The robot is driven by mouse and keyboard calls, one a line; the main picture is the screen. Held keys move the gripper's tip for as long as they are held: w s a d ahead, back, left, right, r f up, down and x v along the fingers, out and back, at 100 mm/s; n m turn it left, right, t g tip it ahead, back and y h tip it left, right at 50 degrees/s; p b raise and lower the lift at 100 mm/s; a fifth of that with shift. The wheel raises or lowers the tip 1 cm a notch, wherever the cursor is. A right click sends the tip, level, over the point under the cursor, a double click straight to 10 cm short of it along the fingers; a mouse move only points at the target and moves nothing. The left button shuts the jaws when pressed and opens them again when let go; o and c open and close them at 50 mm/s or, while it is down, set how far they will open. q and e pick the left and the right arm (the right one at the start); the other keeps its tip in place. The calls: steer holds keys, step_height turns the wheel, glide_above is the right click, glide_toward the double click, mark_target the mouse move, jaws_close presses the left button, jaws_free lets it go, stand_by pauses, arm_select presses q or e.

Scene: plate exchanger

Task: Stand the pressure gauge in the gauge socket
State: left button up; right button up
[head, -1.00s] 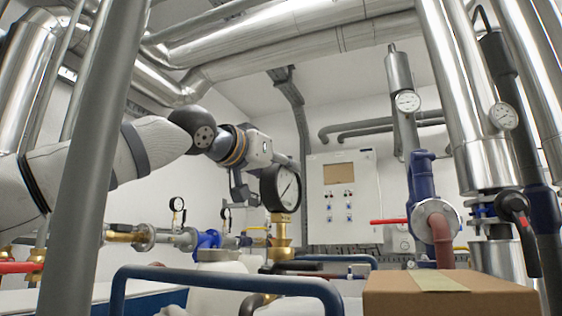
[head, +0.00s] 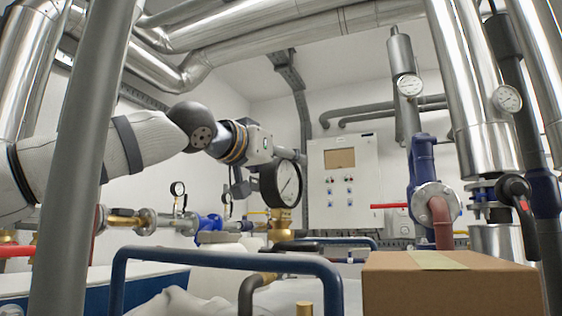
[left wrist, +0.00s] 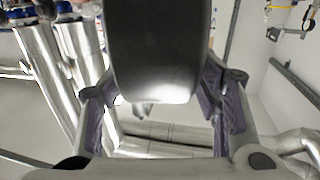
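The pressure gauge (head: 281,184) has a white dial, a black rim and a brass stem, and is upright in the middle of the head view. My left gripper (head: 268,170) is at its upper back, with the arm coming in from the left. In the left wrist view, a dark rounded body, apparently the gauge (left wrist: 160,55), fills the space between the fingers, which appear shut on it. A short brass fitting (head: 304,309) at the bottom edge may be the gauge socket; I cannot be sure. The stem's lower end is near pipework, and its contact is unclear. My right gripper is out of view.
A blue rail (head: 230,260) crosses in front, below the gauge. A cardboard box (head: 447,285) stands at the lower right. A grey upright pipe (head: 85,150) is at the left. A control panel (head: 343,185) is on the back wall.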

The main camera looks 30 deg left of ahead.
arm_select(q)
steer(key=shift+s, duration=0.1)
steer(key=s+a, duration=0.1)
steer(key=s, duration=1.1)
steer(key=shift+a, duration=0.25)
